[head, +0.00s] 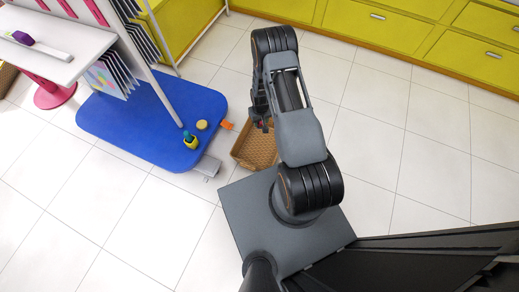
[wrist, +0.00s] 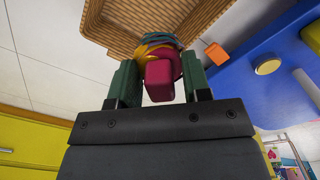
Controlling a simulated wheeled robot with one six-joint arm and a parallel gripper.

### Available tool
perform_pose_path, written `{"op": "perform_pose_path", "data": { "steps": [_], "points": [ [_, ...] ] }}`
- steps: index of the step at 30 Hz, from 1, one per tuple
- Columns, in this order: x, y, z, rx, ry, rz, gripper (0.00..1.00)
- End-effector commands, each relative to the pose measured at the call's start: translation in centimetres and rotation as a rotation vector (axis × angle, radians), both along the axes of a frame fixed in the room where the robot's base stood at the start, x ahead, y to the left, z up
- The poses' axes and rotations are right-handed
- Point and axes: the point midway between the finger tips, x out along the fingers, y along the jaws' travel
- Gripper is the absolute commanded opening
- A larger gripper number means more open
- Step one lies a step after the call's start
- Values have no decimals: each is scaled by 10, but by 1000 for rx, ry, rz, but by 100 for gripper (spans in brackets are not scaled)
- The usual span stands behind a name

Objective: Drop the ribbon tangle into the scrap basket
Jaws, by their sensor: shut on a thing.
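The ribbon tangle (wrist: 160,68), with crimson, yellow and teal strands, is between the two green fingers of my gripper (wrist: 159,82) in the wrist view. My gripper is shut on it. The scrap basket (wrist: 83,30) is tan and woven, and its rim and inside fill the top of the wrist view behind the tangle. In the head view the basket (head: 243,160) stands on the floor, partly hidden by my arm. My gripper (head: 264,125) hangs at the basket's far side in that view, and the tangle is hard to make out there. The tangle's height above the basket cannot be told.
A blue platform (head: 150,120) lies left of the basket, with a small green-and-yellow item (head: 190,141) and a yellow disc (head: 202,125). An orange block (head: 227,124) is beside the basket. Yellow drawers (head: 400,25) line the back. The tiled floor on the right is clear.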

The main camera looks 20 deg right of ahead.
Motion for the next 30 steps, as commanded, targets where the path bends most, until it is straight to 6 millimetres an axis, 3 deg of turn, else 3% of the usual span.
{"op": "perform_pose_path", "data": {
  "steps": [1,7,30],
  "points": [
    [-2,-4,-34,0,1,-4,12],
    [-6,-14,-86,0,0,-9,12],
    [-9,-18,-156,0,0,-11,12]
  ]
}}
